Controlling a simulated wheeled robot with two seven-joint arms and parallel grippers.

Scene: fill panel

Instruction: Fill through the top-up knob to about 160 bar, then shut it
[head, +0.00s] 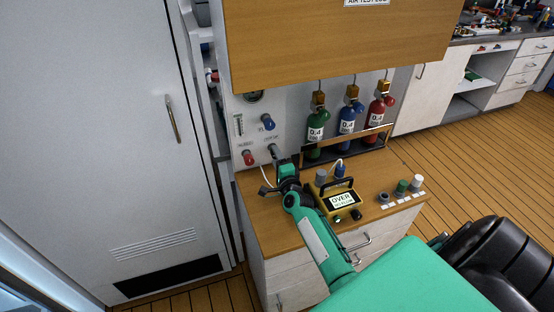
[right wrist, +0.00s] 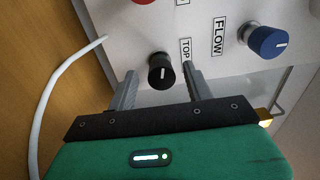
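The black top-up knob (right wrist: 161,72) is on the pale panel, beside a partly hidden label reading "TOP". It also shows small in the head view (head: 273,150). My right gripper (right wrist: 159,69) is open, one finger on each side of the knob, with visible gaps between fingers and knob. In the head view my right gripper (head: 278,162) is at the panel's lower right. The gauge (head: 254,96) is partly covered by the wooden cabinet, and I cannot read its pressure. My left gripper is not in view.
A blue flow knob (head: 268,122) and a red knob (head: 248,158) are close by on the panel. A white hose (right wrist: 47,100) curves left of the gripper. Green (head: 317,130), blue and red cylinders stand at right. A yellow meter reading "OVER" (head: 341,199) sits on the counter.

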